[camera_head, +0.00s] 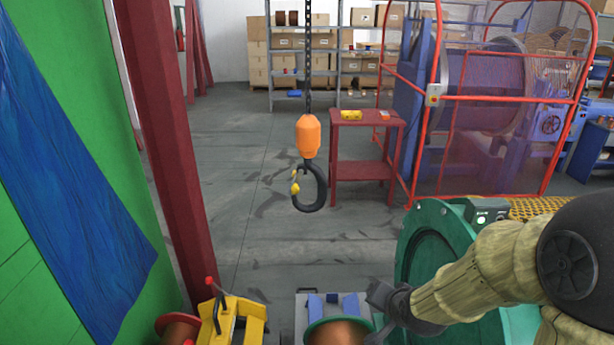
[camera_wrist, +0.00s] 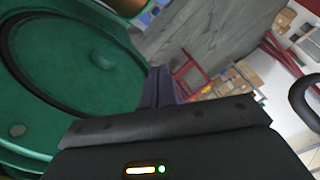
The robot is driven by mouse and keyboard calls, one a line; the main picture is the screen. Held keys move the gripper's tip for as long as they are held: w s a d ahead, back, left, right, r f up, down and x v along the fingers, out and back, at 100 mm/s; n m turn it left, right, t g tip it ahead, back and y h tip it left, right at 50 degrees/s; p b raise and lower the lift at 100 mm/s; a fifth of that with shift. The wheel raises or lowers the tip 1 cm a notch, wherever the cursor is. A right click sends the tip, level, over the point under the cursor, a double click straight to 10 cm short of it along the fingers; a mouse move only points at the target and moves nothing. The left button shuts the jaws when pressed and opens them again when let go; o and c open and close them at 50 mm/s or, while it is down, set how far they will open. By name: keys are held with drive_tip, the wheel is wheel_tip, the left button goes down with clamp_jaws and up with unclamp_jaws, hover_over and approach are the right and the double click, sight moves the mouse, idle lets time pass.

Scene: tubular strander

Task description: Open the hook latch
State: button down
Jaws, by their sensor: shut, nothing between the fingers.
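The black hook (camera_head: 311,190) hangs in mid-air under an orange block (camera_head: 308,136) on a dark chain. A yellow latch (camera_head: 295,186) sits at the left side of the hook's mouth. In the wrist view part of a dark curved shape, likely the hook (camera_wrist: 303,98), shows at the right edge; the latch is not visible there. My gripper (camera_head: 376,296) is low and to the right of the hook, well apart from it, beside the green reel. In the wrist view my gripper (camera_wrist: 158,86) is shut and empty.
A large green reel flange (camera_head: 432,262) stands close beside my arm. A red table (camera_head: 362,160) stands behind the hook, and a red-framed cage (camera_head: 436,95) at the right. A yellow stand (camera_head: 232,322) is at the bottom. Floor left of the hook is clear.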

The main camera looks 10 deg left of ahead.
drive_tip(key=w+a+r+m+t+y+p, duration=0.2)
drive_tip(key=w+a+r+m+t+y, duration=0.3)
drive_tip(key=a, duration=0.6)
drive_tip(key=m+t+y+p, duration=0.1)
drive_tip(key=m+t+p, duration=0.25)
drive_tip(key=m, duration=0.45)
approach(295, 184)
drive_tip(key=shift+t, duration=0.25)
drive_tip(key=w+f, duration=0.1)
drive_tip(key=w+d, duration=0.1)
drive_tip(key=w, duration=0.1)
drive_tip(key=w+f, duration=0.1)
drive_tip(key=shift+w+d+f+b, duration=0.2)
drive_tip(key=shift+d+f+b, duration=0.1)
drive_tip(key=shift+d+b, duration=0.05)
drive_tip(key=shift+w, duration=0.1)
drive_tip(key=p+x, duration=0.2)
drive_tip(key=x, duration=0.2)
drive_tip(key=p+x, duration=0.2)
drive_tip(key=x, duration=0.2)
drive_tip(key=shift+w+a+r+p, duration=0.2)
drive_tip(key=shift+w+r+p, duration=0.05)
drive_tip(key=shift+p, duration=0.1)
drive_tip(key=shift+w+a+f, duration=0.15)
drive_tip(key=shift+w+a, duration=0.1)
drive_tip(key=shift+w, duration=0.3)
drive_tip(key=shift+f+m, duration=0.1)
drive_tip(key=shift+m, duration=0.2)
